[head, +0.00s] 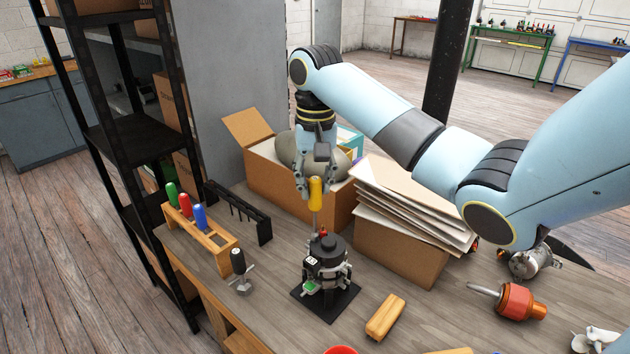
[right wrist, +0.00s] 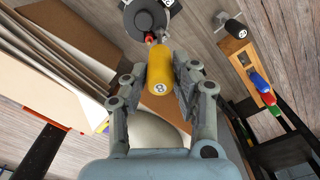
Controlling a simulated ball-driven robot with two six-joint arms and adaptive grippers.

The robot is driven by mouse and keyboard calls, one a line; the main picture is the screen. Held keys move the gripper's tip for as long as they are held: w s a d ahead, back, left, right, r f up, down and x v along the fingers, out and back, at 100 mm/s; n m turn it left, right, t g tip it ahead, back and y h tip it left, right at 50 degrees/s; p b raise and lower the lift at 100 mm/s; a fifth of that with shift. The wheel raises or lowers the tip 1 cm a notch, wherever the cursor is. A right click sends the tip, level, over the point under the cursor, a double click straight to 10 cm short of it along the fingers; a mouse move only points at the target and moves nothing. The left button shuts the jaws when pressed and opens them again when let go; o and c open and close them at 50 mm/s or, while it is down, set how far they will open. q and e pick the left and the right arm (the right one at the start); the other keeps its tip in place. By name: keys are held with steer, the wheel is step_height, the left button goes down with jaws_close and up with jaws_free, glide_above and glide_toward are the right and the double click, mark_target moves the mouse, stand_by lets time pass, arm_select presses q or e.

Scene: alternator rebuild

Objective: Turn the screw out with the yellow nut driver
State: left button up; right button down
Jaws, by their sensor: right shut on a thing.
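The yellow nut driver (head: 316,193) stands upright, its shaft pointing down at the top of the black alternator (head: 327,252). My right gripper (head: 315,180) is shut on its yellow handle from above. In the right wrist view the handle (right wrist: 160,72) sits between both fingers of the gripper (right wrist: 160,85), marked 8 on its end. The alternator stands on a black base plate (head: 318,308). A small red part (right wrist: 149,38) shows beside the shaft tip. The screw is too small to make out, so I cannot tell whether the tip is on it. My left gripper is not in view.
A wooden rack (head: 205,240) holds green, red and blue drivers at the left, near a black rack (head: 238,212). A cardboard box (head: 270,185) and stacked cardboard (head: 405,215) stand behind. A wooden block (head: 385,317) and an orange-handled tool (head: 515,300) lie to the right.

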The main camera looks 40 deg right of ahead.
steer(key=n, duration=0.5)
steer(key=shift+n, duration=0.4)
steer(key=n, duration=0.5)
steer(key=shift+a, duration=0.1)
steer(key=n, duration=0.5)
steer(key=shift+n, duration=0.4)
steer(key=n, duration=1.4)
steer(key=shift+n, duration=0.3)
steer(key=n, duration=0.3)
